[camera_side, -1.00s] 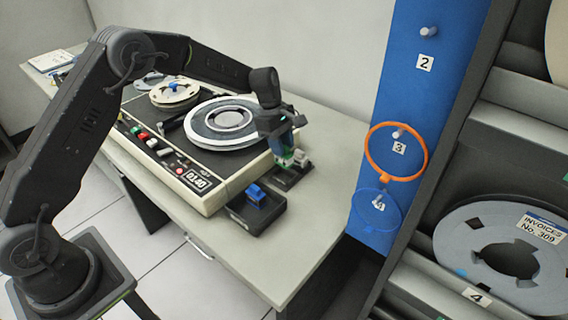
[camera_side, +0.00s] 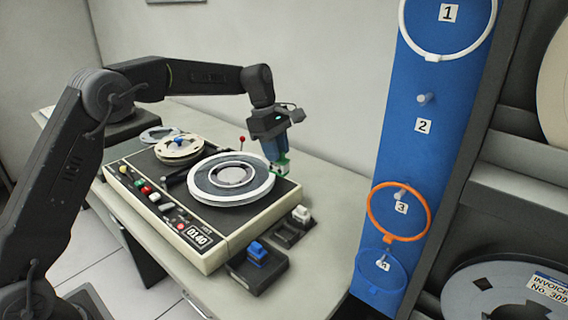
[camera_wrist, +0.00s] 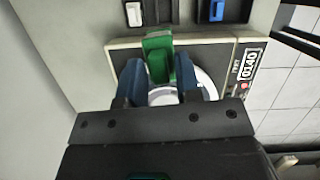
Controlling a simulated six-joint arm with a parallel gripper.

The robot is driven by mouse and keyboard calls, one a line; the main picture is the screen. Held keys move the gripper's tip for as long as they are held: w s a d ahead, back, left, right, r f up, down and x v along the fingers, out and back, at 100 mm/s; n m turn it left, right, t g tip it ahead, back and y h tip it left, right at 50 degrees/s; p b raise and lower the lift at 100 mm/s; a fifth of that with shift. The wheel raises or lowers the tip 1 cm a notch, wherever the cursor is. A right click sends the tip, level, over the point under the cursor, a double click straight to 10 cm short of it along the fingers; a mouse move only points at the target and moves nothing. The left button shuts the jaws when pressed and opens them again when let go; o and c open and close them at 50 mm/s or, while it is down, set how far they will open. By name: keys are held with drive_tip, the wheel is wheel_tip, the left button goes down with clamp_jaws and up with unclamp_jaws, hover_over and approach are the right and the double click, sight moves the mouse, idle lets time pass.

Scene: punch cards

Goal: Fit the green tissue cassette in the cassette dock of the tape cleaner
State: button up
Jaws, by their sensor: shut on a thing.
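My gripper (camera_side: 277,160) is shut on the green tissue cassette (camera_side: 281,168) and holds it up near the tape deck's back right corner. In the wrist view the cassette (camera_wrist: 158,44) sticks out beyond the two blue fingers, over the deck's edge. I cannot make out for sure which unit is the tape cleaner, or its cassette dock. A dark box (camera_side: 112,122) stands at the far left of the table, partly behind my arm.
The cream tape deck (camera_side: 205,258) carries a large reel (camera_side: 228,196) and a smaller one (camera_side: 181,158). In front are a dark tray with a white block (camera_side: 301,214) and a black box with a blue block (camera_side: 257,251). A small red-topped stick (camera_side: 242,138) stands behind the deck.

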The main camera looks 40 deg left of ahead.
drive_tip(key=s+a+n+t+y, duration=0.1)
drive_tip(key=s+a+n, duration=0.4)
drive_tip(key=a, duration=0.7)
drive_tip(key=s+a+n+t+y, duration=0.1)
drive_tip(key=s+a+n, duration=0.2)
drive_tip(key=a+n, duration=0.55)
drive_tip(key=s+a+n+t+y, duration=0.1)
drive_tip(key=s+a+n, duration=0.2)
drive_tip(key=a, duration=1.1)
drive_tip(key=shift+s+a+f, duration=0.1)
drive_tip(key=shift+f, duration=1.55)
drive_tip(key=shift+s+a+f, duration=0.15)
drive_tip(key=shift+f, duration=1.55)
drive_tip(key=shift+s+a+f, duration=0.1)
drive_tip(key=shift+f, duration=1.55)
drive_tip(key=shift+f, duration=1.65)
drive_tip(key=o, duration=0.9)
drive_tip(key=c, duration=0.4)
drive_tip(key=shift+c, duration=0.2)
